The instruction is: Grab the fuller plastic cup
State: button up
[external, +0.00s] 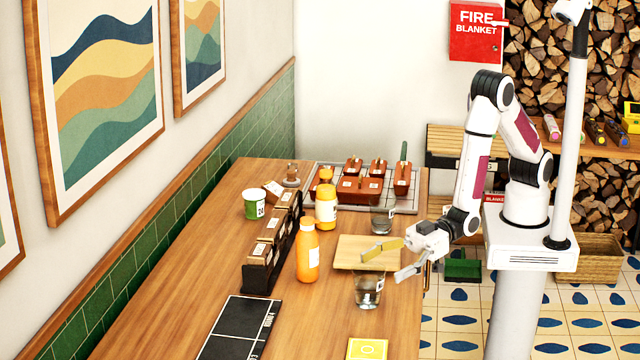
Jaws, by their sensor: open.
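One clear plastic cup (369,291) stands upright near the right edge of the wooden table, in front of a light wooden board. A second clear cup (382,219) stands farther back, behind the board. Both look greyish and see-through; their fill levels are too small to compare surely. My gripper (380,268) is open and empty, reaching in from the right. Its two fingers are spread above the board's front right part, just behind and above the nearer cup. I cannot tell whether a finger overlaps that cup's rim or only passes behind it.
The board (350,249) lies between the cups. An orange bottle (307,252) and a yellow-orange jar (326,206) stand left of it.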

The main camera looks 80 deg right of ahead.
aim_at(357, 280)
jog(key=shift+r+x, duration=0.15)
jog(key=shift+x, duration=0.65)
jog(key=shift+r+x, duration=0.1)
jog(key=shift+x, duration=1.7)
jog(key=shift+s+a, duration=0.1)
jog(key=shift+a, duration=0.05)
jog(key=c, duration=1.3)
